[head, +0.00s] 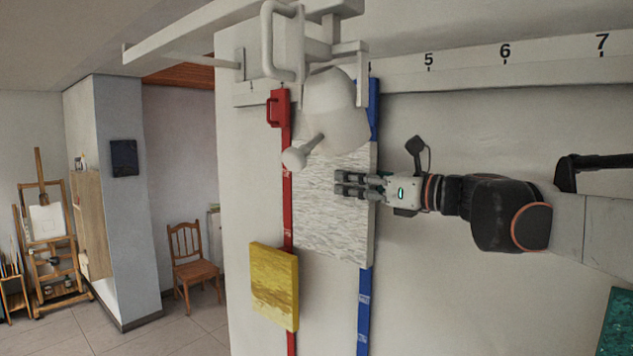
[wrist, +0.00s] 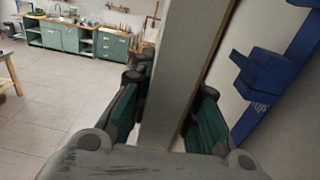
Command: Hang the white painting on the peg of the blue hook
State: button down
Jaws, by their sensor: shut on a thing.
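The white painting (head: 345,220) is upright in front of the wall in the head view, a grey lamp-like fixture covering its top. My gripper (head: 340,184) reaches in from the right and is shut on it. In the wrist view the painting's pale edge (wrist: 170,65) runs between the two green-padded fingers (wrist: 165,120). The blue strip (head: 364,310) shows above and below the painting's right side in the head view. In the wrist view the blue hook (wrist: 265,75) projects from the strip, right of the painting and visibly apart from it. The painting's hanging point is hidden.
The grey fixture (head: 335,110) hangs close over the painting's top. A red strip (head: 286,210) with a red hook (head: 273,110) runs on the left; a yellow painting (head: 274,285) is at its lower part. The wall right of the blue strip is mostly bare.

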jog(key=w+d+f+b, duration=0.1)
jog(key=w+d, duration=0.6)
jog(key=shift+f, duration=0.4)
dwell(1.1)
jog(key=shift+w+d+f, duration=0.1)
jog(key=shift+f, duration=0.05)
dwell(0.8)
jog(key=c, duration=1.3)
grip_release()
